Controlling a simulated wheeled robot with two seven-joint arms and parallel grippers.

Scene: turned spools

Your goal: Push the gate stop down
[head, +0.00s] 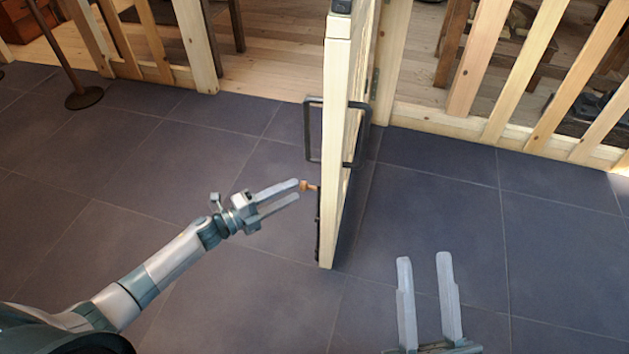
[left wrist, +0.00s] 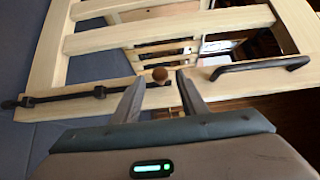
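The wooden gate (head: 335,150) stands open and shows nearly edge-on in the head view. The gate stop is a dark rod (head: 318,228) low on its left face, with a round wooden knob (head: 308,186) at its upper end. In the left wrist view the rod (left wrist: 65,98) runs along a gate board and the brown knob (left wrist: 160,75) shows between the fingertips. My left gripper (head: 296,190) is open, its tips at the knob; I cannot tell whether they touch it. My right gripper (head: 424,260) is open and empty, right of the gate.
A dark handle (head: 312,130) sticks out from the gate above the knob; it also shows in the left wrist view (left wrist: 260,65). Slatted wooden fences (head: 520,85) stand behind on both sides. A post with a round base (head: 84,98) stands far left. The tiled floor is clear.

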